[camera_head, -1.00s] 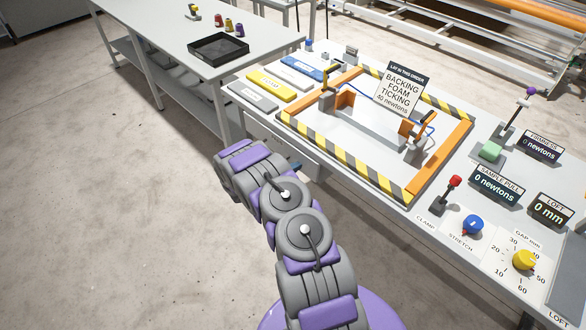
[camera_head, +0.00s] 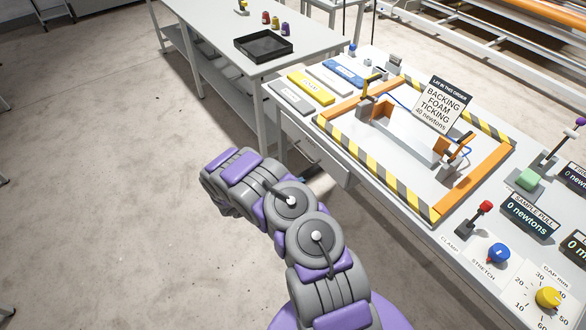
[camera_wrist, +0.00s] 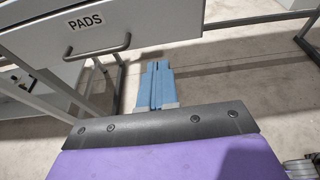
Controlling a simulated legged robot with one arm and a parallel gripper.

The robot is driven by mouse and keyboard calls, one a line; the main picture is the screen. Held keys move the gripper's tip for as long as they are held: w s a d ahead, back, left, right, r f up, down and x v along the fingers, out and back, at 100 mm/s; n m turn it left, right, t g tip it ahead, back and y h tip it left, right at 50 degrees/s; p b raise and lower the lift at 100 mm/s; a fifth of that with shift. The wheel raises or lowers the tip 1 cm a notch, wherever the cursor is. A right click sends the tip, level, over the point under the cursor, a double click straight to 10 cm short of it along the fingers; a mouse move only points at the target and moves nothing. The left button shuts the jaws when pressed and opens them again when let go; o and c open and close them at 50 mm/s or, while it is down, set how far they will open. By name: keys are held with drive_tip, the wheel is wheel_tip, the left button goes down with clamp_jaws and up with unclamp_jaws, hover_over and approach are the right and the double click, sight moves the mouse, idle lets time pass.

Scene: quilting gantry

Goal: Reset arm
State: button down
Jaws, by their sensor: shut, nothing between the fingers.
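My arm, purple and grey, is folded in front of the workbench in the head view. My gripper (camera_wrist: 157,72) shows in the wrist view as two blue fingers lying together, shut and empty. In the head view the gripper is mostly hidden behind my own arm. In the wrist view, a drawer (camera_wrist: 150,22) labelled PADS, with a dark bar handle (camera_wrist: 99,48), is ahead of and above the fingertips. The fingers appear apart from the drawer and its handle.
The workbench holds a hazard-striped frame (camera_head: 373,164) with an instruction sign (camera_head: 441,105), coloured strips such as a yellow one (camera_head: 310,88), a blue knob (camera_head: 498,253) and a yellow knob (camera_head: 548,297). A side table carries a black tray (camera_head: 263,57). Bare floor (camera_head: 100,150) lies left.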

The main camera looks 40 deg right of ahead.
drive_tip(key=shift+d, duration=0.25)
drive_tip(key=s+r+m+g+y, duration=0.25)
drive_tip(key=s+r+m, duration=0.35)
drive_tip(key=r, duration=0.6)
drive_tip(key=s+r+m+g+y, duration=0.1)
drive_tip(key=s+r+m+g, duration=0.5)
drive_tip(key=r, duration=0.7)
drive_tip(key=s+a+r+m+t+y, duration=0.2)
drive_tip(key=s+a+r+y, duration=0.1)
drive_tip(key=s+a, duration=0.5)
drive_tip(key=s+a+r+m+t+y, duration=0.2)
drive_tip(key=s+a+r+y, duration=0.1)
drive_tip(key=s+a, duration=0.5)
drive_tip(key=s+a+r+m+t+y, duration=0.2)
drive_tip(key=s+a+y, duration=0.3)
drive_tip(key=s+a, duration=0.3)
drive_tip(key=a+r, duration=0.1)
drive_tip(key=a, duration=0.1)
drive_tip(key=shift+a+r, duration=0.25)
drive_tip(key=shift+a, duration=0.05)
drive_tip(key=shift+d+m, duration=0.2)
drive_tip(key=shift+m, duration=0.1)
